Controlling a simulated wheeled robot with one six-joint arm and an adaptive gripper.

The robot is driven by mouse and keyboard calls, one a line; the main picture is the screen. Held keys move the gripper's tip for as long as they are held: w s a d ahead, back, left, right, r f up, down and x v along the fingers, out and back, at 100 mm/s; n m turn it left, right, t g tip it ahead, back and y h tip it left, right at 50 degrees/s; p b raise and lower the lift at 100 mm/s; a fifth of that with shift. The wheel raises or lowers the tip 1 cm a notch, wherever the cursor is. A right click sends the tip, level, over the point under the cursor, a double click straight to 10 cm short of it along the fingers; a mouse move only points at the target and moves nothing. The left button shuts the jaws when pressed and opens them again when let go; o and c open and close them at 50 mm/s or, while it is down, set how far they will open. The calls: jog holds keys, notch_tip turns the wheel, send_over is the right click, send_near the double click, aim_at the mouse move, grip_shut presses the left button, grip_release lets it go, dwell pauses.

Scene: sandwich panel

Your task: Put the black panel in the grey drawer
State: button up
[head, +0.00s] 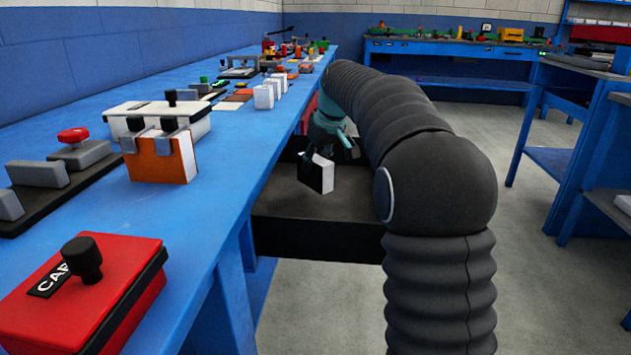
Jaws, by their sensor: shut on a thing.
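The panel (313,176) shows a black face and a white side. My gripper (318,158) is shut on its upper part and points downward. The panel hangs upright over the open drawer (320,238), which sticks out from under the blue bench. The drawer has a dark grey floor and a black front wall. The panel's lower edge looks close to the drawer floor, but I cannot tell whether it touches. My arm hides the drawer's right end, and the fingertips are small and partly hidden.
The blue workbench (222,200) runs along the left. On it stand an orange-and-white panel (160,160) in clips, a red box (85,295) with a black knob, a white box (185,118) and small white blocks (263,97). A blue table (450,48) stands at the back.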

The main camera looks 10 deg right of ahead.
aim_at(316, 178)
jog(key=shift+f+b, duration=0.45)
jog(key=shift+f, duration=1.65)
jog(key=shift+f, duration=0.15)
jog(key=o, duration=1.2)
